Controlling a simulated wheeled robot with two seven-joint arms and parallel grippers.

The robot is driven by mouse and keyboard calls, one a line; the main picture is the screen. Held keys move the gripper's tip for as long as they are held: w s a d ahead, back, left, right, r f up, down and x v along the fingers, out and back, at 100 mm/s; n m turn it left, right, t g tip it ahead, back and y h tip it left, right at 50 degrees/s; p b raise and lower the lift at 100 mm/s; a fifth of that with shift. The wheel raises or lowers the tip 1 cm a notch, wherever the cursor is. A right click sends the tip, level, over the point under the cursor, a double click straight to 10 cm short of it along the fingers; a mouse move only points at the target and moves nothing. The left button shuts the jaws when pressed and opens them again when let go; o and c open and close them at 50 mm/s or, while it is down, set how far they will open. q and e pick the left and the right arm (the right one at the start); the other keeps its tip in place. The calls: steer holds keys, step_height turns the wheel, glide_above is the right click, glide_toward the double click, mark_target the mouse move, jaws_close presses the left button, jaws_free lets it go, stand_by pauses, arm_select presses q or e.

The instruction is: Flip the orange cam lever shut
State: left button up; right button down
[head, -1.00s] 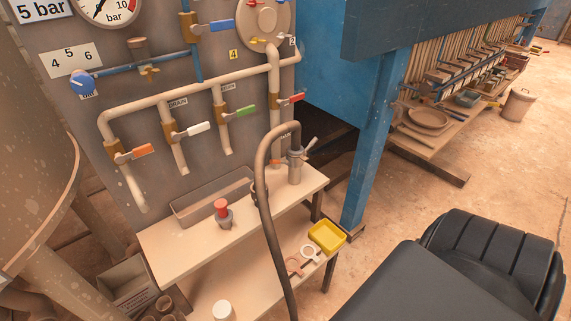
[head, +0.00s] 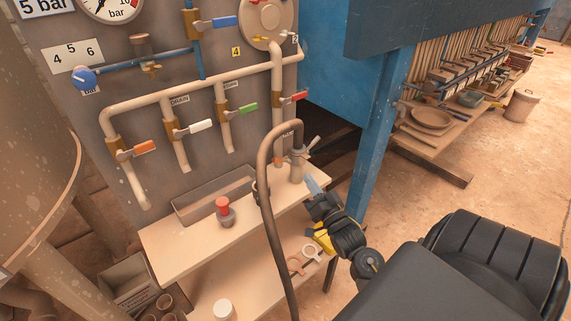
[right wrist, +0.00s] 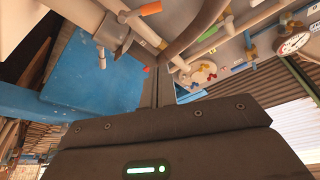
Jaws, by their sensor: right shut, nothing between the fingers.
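The grey metal coupling (head: 297,165) stands upright at the right end of the bench, beside the bend of the dark hose (head: 266,180). A pale lever (head: 313,144) sticks up and out to its right. My left gripper is out of view.
A blue post (head: 372,150) stands close on the right. Valves with coloured handles line the panel.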

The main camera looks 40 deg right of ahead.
mark_target(281, 160)
steer(key=w+p, duration=0.3)
steer(key=w, duration=0.8)
steer(key=shift+w+p, duration=0.35)
steer(key=shift+p, duration=0.05)
steer(key=shift+f, duration=0.1)
